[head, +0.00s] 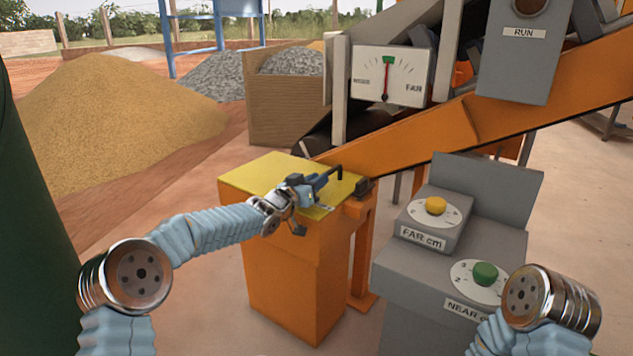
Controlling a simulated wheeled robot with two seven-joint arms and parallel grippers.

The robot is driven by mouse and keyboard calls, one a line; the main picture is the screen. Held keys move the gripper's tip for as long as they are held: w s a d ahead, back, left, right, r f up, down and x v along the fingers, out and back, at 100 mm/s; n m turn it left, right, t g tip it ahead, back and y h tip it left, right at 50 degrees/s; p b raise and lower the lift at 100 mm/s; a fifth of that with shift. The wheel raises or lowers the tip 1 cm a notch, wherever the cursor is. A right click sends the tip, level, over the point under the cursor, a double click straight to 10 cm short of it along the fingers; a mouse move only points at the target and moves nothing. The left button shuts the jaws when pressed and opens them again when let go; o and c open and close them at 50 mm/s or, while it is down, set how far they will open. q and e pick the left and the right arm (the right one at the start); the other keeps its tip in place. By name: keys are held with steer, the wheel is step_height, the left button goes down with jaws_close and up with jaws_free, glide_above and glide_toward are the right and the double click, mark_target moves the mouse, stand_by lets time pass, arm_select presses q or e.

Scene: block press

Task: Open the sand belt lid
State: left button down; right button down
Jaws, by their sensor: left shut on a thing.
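The yellow lid (250,172) lies flat on top of the orange box (290,262) at the foot of the belt, and it looks closed. A dark bent handle (339,171) stands up near its right edge. My left gripper (328,178) reaches over the lid from the left and is shut on the handle. The fingers partly hide the handle and the lid's front right part. My right gripper is out of view; only part of my right arm shows at the lower right.
An orange conveyor (450,128) rises to the right behind the box, with a dial gauge (391,76) above. A sand pile (115,105) lies behind left.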

arm_select(q)
steer(key=shift+s+d+r, duration=0.1)
steer(key=shift+d+r, duration=0.05)
steer(key=w+a+r+n+p, duration=0.2)
steer(key=a+r+p, duration=0.1)
steer(key=r+p, duration=0.5)
steer(key=w+a+r+n+p, duration=0.2)
steer(key=a+r+p, duration=0.2)
steer(key=r+p, duration=0.5)
steer(key=shift+w+p, duration=0.35)
steer(key=shift+p, duration=0.5)
steer(key=shift+a, duration=0.15)
